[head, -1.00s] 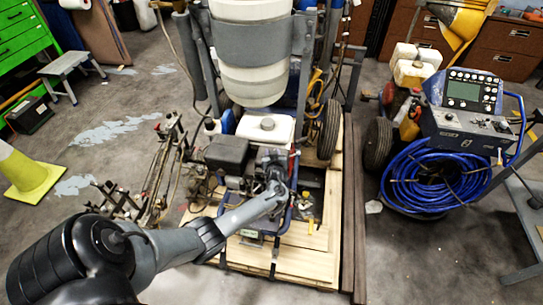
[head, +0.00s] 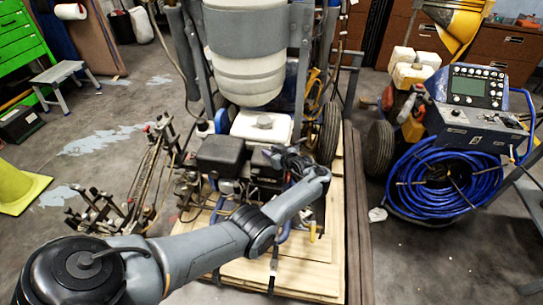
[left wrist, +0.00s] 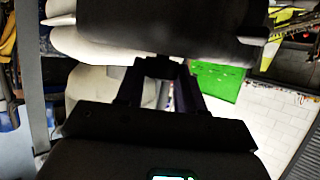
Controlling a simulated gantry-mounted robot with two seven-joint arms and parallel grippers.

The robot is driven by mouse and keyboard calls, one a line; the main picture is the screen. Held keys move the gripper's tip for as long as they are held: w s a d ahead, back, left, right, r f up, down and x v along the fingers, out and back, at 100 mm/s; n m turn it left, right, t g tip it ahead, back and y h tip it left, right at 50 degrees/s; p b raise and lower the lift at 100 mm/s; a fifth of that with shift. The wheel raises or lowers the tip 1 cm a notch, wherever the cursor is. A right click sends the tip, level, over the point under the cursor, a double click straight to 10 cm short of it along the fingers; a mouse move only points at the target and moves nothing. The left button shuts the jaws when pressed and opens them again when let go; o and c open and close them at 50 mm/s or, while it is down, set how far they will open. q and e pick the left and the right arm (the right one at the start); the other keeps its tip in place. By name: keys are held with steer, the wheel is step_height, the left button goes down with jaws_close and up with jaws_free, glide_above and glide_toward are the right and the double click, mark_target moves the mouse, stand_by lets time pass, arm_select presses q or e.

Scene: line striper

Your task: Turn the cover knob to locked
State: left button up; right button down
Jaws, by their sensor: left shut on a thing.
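The line striper's engine has a black box-shaped cover (head: 220,153) in front of the white tank. My left gripper (head: 277,157) reaches in from the front right of this cover, beside the engine. In the left wrist view a large dark body, apparently the cover (left wrist: 175,25), fills the top. The fingers of my left gripper (left wrist: 160,72) point at its lower edge and are shut on a small dark piece, apparently the cover knob (left wrist: 160,66). The knob is dark and mostly hidden, so its turn angle cannot be read. My right gripper is not in view.
The striper stands on a wooden pallet (head: 290,277), with a large white drum (head: 248,72) above the engine. A metal linkage frame (head: 140,185) is at the left. A blue hose coil (head: 435,185) and control box lie at the right. Grey floor is open front right.

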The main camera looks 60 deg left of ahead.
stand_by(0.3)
arm_select(q)
steer(key=o, duration=1)
steer(key=shift+a, duration=0.15)
steer(key=shift+o, duration=0.2)
steer(key=shift+r, duration=0.1)
steer(key=p+v, duration=0.4)
steer(key=v, duration=0.7)
